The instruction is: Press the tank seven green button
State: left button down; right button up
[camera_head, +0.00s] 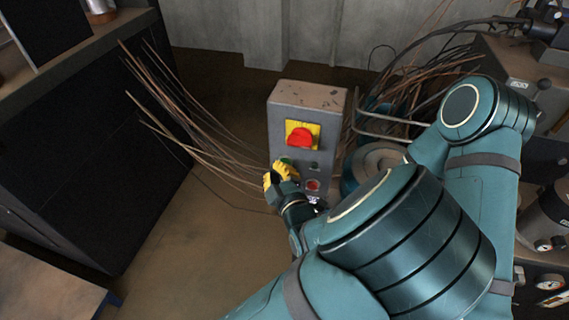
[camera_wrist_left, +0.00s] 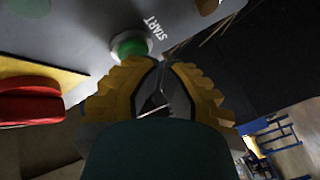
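A grey control box (camera_head: 307,122) stands upright in the middle of the head view. A green button (camera_head: 286,160) shows on its front, partly hidden by my left gripper. In the left wrist view the green button (camera_wrist_left: 131,46) sits in a grey ring beside the word START. My left gripper (camera_head: 279,174) has yellow fingers and is at the box front by the button. In the wrist view its fingertips (camera_wrist_left: 163,62) come together just below and right of the button, empty. I cannot tell whether they touch it. My right gripper is out of view.
A red switch (camera_head: 300,137) on a yellow plate (camera_head: 291,128) is above the green button; a red button (camera_head: 312,185) is lower on the box. Thin rods (camera_head: 190,125) stick out on the left beside a dark cabinet (camera_head: 90,150). Tangled rods and cables lie behind right.

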pick_arm(q)
jog(key=shift+w, duration=0.1)
dwell(0.5)
jog(key=shift+s+a, duration=0.2)
jog(key=shift+s, duration=0.6)
jog(key=s, duration=0.1)
jog(key=s+a, duration=0.1)
jog(key=s, duration=0.1)
jog(key=s+b, duration=0.1)
jog(key=shift+s+a, duration=0.3)
jog(key=shift+s, duration=0.1)
dwell(0.5)
